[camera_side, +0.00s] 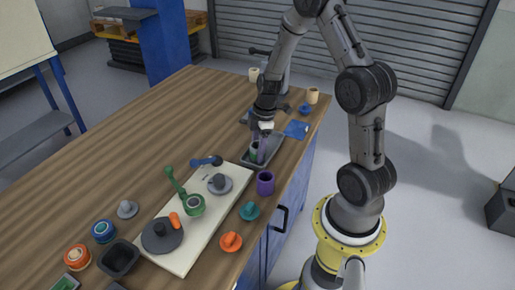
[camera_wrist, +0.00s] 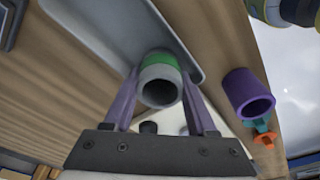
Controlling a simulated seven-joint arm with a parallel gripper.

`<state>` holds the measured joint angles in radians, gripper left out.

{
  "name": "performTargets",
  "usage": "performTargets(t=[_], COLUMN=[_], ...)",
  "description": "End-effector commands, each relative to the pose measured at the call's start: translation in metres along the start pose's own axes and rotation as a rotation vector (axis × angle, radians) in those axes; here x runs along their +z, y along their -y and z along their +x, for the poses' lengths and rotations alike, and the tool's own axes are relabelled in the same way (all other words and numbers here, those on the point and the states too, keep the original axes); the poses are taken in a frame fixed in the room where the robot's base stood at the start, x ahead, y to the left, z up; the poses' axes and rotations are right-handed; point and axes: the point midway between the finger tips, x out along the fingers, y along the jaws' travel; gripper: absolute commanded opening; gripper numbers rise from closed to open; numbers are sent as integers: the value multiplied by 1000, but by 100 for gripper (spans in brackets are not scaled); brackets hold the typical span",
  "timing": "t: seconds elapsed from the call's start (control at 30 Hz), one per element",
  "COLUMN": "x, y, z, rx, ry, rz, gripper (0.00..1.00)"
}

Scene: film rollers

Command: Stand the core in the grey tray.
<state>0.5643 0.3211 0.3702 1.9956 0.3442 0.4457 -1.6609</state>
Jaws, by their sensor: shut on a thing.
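The core is a grey tube with a green band; in the wrist view the core (camera_wrist: 160,77) sits between the two purple fingers of my gripper (camera_wrist: 160,100), its open end facing the camera. My gripper is shut on it. In the side view my gripper (camera_side: 262,150) is down at the grey tray (camera_side: 274,152), and the core (camera_side: 254,150) shows only in part beside the fingers. The grey tray (camera_wrist: 105,25) also shows beyond the core in the wrist view. I cannot tell whether the core touches the tray floor.
A purple cup (camera_side: 265,183) stands close in front of the tray, also in the wrist view (camera_wrist: 245,95). A white board (camera_side: 190,235) with a green-handled tool (camera_side: 192,203) lies nearer the camera.

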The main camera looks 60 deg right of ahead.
Motion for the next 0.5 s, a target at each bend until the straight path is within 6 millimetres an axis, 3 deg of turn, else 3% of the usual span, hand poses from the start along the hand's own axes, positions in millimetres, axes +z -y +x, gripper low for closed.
performTargets(t=[0.3,0.33,0.4,0.5], x=[0,0,0,0], y=[0,0,0,0], z=[2,3,2,2], rx=[1,2,2,1], ry=[0,-1,-1,-1], rz=[0,0,0,0], gripper=[2,59,70,70])
